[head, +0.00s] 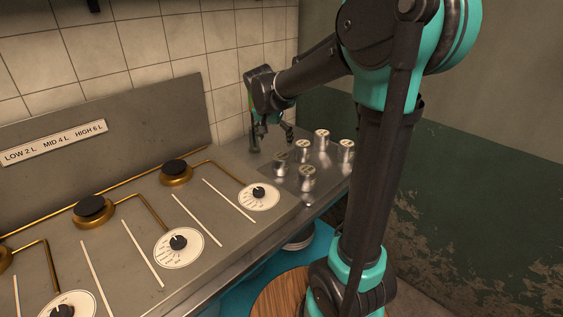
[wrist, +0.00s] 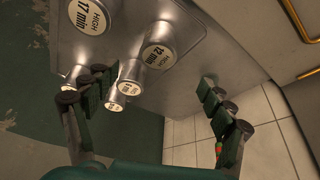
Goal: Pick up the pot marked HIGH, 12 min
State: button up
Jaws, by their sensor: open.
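The pot marked HIGH, 12 min (wrist: 160,46) is a small silver metal pot with a pale round label on top. It stands upright on a metal plate, ahead of my fingers in the wrist view. By its place in the group, it seems to be the pot nearest the wall and stove (head: 281,160) in the head view, where labels are too small to read. My gripper (wrist: 152,92) is open and empty, its fingers spread wide to either side. In the head view my gripper (head: 272,138) hangs above and just behind the pots, apart from them.
A pot marked HIGH, 17 min (wrist: 90,16) stands beside it. Several other silver pots (head: 321,137) stand close by towards the counter's right end. The tiled wall (head: 225,60) is close behind my gripper. A stove burner (head: 176,172) and a dial (head: 258,194) lie left.

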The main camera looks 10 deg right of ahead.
aim_at(280, 157)
jog(key=x, duration=1.1)
jog(key=shift+w+f, duration=0.1)
jog(key=shift+f, duration=0.15)
jog(key=shift+w+d+x, duration=0.1)
jog(key=shift+d+x, duration=0.05)
jog(key=shift+x, duration=1.2)
jog(key=shift+w+d+x, duration=0.15)
jog(key=shift+x, duration=1.15)
jog(key=shift+r, duration=0.15)
jog(key=shift+c, duration=0.2)
jog(key=c, duration=1.4)
jog(key=shift+r, duration=0.2)
